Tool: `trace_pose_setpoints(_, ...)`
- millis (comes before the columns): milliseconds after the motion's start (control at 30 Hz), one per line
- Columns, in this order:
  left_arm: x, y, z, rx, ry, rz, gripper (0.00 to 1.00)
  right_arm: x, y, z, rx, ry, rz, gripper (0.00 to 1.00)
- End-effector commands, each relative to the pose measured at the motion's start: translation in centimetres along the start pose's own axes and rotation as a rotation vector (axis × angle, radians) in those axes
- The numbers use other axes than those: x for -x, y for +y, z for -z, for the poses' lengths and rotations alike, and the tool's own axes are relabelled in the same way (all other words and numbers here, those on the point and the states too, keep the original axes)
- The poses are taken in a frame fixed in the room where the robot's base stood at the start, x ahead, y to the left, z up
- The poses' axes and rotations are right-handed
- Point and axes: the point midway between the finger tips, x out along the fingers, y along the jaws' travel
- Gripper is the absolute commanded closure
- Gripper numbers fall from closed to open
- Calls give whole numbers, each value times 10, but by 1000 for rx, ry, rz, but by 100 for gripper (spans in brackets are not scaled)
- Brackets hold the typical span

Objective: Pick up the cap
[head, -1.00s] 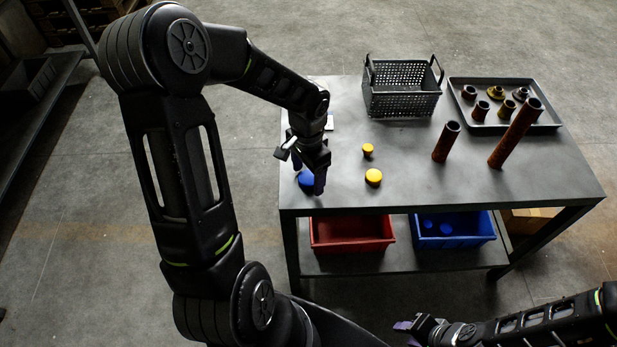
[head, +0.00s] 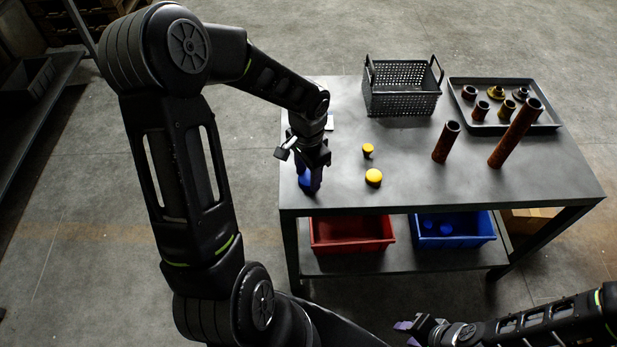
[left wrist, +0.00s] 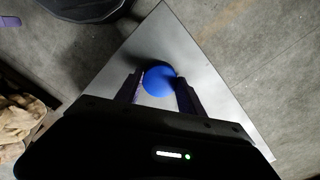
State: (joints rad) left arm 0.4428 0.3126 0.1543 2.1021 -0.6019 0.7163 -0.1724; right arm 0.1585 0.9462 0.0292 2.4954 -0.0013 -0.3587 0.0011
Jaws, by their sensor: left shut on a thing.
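A blue cap (left wrist: 159,81) sits at the front left corner of the table, between the two fingers of my left gripper (left wrist: 158,88) in the left wrist view. In the head view my left gripper (head: 310,186) points down at that corner, shut on the blue cap (head: 304,180), which is partly hidden by the fingers. I cannot tell whether the cap is clear of the tabletop. Two yellow caps, a larger one (head: 373,177) and a smaller one (head: 368,149), stand to the right. My right gripper (head: 408,330) is at the bottom, away from the table; its opening is unclear.
The table (head: 440,190) holds a black basket (head: 402,90), two rusty pipes (head: 446,142) (head: 516,132) and a tray (head: 552,122) of several fittings. A red bin (head: 352,236) and a blue bin (head: 455,236) with blue caps are on the lower shelf. The table's front middle is clear.

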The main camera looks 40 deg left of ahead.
Motion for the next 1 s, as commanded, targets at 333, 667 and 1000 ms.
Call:
trace_pose_setpoints(333,11,-1,0,0,1,2,93,1,0,0,0,0,0,64)
trace_pose_setpoints(667,71,-1,1,0,4,4,93,3,-1,0,0,0,0,64)
trace_pose_setpoints(1000,101,0,0,0,0,0,93,4,-1,0,0,0,0,64)
